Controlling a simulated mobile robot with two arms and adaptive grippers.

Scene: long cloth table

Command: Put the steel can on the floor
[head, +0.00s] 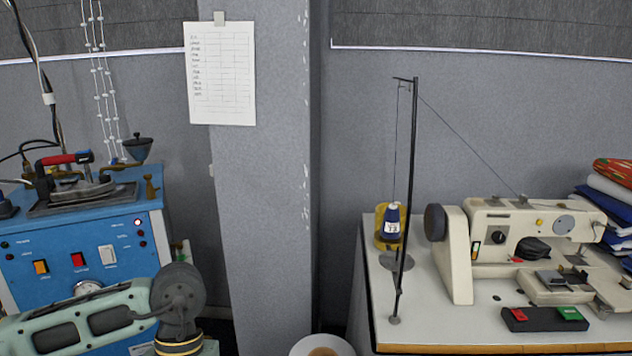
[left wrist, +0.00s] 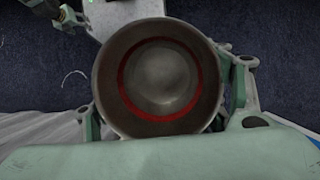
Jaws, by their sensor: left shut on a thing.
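The steel can (left wrist: 160,78) fills the middle of the left wrist view. It is a dull grey round can seen end-on, with a red ring inside its rim. My left gripper (left wrist: 166,100) has a finger on each side of the can and is shut on it. The can and the gripper's fingers do not show in the head view, where only part of my left arm shows at the lower left. My right gripper is in neither view. The floor under the can is not clearly seen.
A blue ironing unit (head: 80,235) with an iron (head: 75,190) stands at the left. A white table (head: 430,325) with a cream sewing machine (head: 520,240) and a thread stand (head: 408,200) is at the right. A round white thing (head: 322,346) shows low between them, before a grey pillar (head: 262,180).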

